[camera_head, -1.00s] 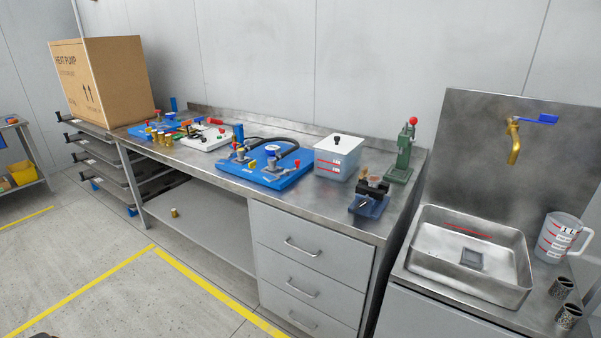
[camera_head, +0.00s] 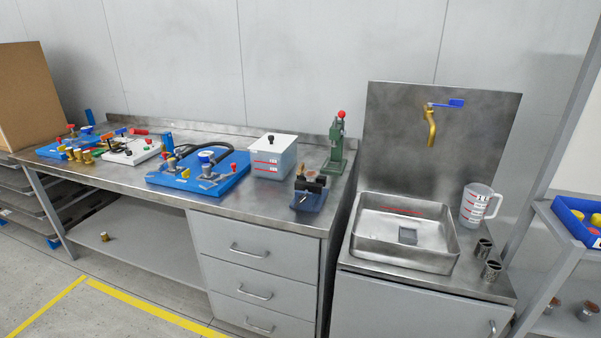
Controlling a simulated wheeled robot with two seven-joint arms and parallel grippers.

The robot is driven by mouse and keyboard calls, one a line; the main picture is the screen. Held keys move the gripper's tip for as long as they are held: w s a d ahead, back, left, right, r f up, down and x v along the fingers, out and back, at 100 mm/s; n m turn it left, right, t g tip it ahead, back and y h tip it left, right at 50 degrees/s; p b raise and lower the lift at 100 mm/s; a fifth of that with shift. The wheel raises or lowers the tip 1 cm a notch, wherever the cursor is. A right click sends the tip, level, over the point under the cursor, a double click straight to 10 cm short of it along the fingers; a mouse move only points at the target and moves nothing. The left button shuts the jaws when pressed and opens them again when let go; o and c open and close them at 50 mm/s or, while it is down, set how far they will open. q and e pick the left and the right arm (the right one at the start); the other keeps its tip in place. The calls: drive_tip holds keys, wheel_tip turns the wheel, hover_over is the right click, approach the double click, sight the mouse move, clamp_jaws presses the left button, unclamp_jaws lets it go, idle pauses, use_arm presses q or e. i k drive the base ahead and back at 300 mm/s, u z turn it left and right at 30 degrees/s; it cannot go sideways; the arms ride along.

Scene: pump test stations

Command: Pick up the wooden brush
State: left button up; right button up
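I cannot make out a wooden brush for certain in the head view. A small brownish item (camera_head: 301,171) shows at a dark blue vise (camera_head: 309,199) near the right end of the workbench; it is too small to identify. Small round brown-topped items (camera_head: 587,310) stand low on the rack at the right edge, also too small to tell. Neither of my grippers is in view.
The steel workbench (camera_head: 130,180) holds blue pump boards (camera_head: 212,179), a white-lidded container (camera_head: 273,157) and a green press (camera_head: 336,148). Right of it are a sink (camera_head: 440,262), a measuring jug (camera_head: 477,204) and a rack with a blue bin (camera_head: 566,216). Floor shows in front, bottom left.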

sight(302, 169)
drive_tip(key=u, duration=0.45)
drive_tip(key=k, duration=0.55)
drive_tip(key=u, duration=0.65)
drive_tip(key=i, duration=1.35)
drive_tip(key=z, duration=1.3)
drive_tip(key=i, duration=0.75)
drive_tip(key=z, duration=0.9)
